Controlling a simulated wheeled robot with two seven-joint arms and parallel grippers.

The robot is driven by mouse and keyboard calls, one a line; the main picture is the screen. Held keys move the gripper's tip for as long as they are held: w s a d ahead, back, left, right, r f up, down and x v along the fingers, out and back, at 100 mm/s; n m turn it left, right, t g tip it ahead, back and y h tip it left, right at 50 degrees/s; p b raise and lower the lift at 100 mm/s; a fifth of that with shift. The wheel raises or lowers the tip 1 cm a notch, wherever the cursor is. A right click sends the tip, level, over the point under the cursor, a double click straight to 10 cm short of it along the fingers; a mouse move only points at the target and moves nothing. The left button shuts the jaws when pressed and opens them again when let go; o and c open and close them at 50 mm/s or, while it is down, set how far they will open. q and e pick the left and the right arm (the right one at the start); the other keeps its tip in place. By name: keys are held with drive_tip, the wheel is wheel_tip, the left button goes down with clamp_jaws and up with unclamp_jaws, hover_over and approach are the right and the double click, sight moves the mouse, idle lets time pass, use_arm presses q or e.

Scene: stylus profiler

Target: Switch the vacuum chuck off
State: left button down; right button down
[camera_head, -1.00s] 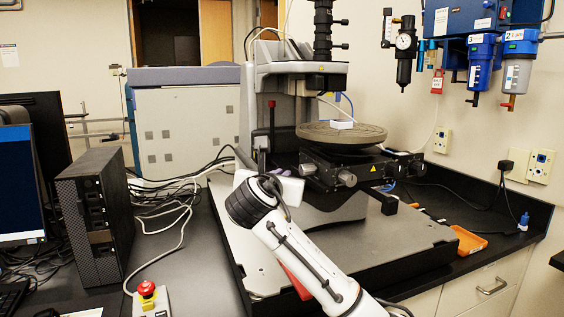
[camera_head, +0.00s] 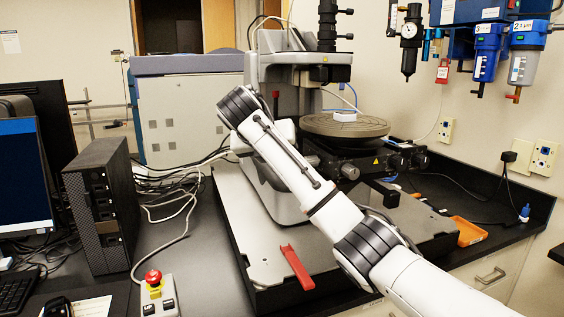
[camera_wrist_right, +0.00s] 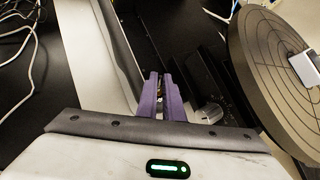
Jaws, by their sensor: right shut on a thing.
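The round grooved chuck (camera_head: 318,124) sits on the black stage of the profiler, with a small white block (camera_head: 345,116) on top. My right gripper (camera_wrist_right: 160,80) has purple fingers closed together beside the stage, left of the chuck. A small, partly hidden part shows between the fingers; I cannot make out whether it is the vacuum switch. In the head view my own right arm hides this gripper. My left gripper is not in view.
A stage knob (camera_wrist_right: 210,112) is close to the right of the fingers. A red tool (camera_head: 297,267) lies on the profiler's base plate. An emergency-stop box (camera_head: 155,292) and a black computer tower (camera_head: 105,205) stand left. An orange tray (camera_head: 468,232) is at right.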

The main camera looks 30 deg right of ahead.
idle(0.4)
drive_tip(key=c, duration=1.9)
unclamp_jaws()
drive_tip(key=v, duration=1)
drive_tip(key=shift+r, duration=0.15)
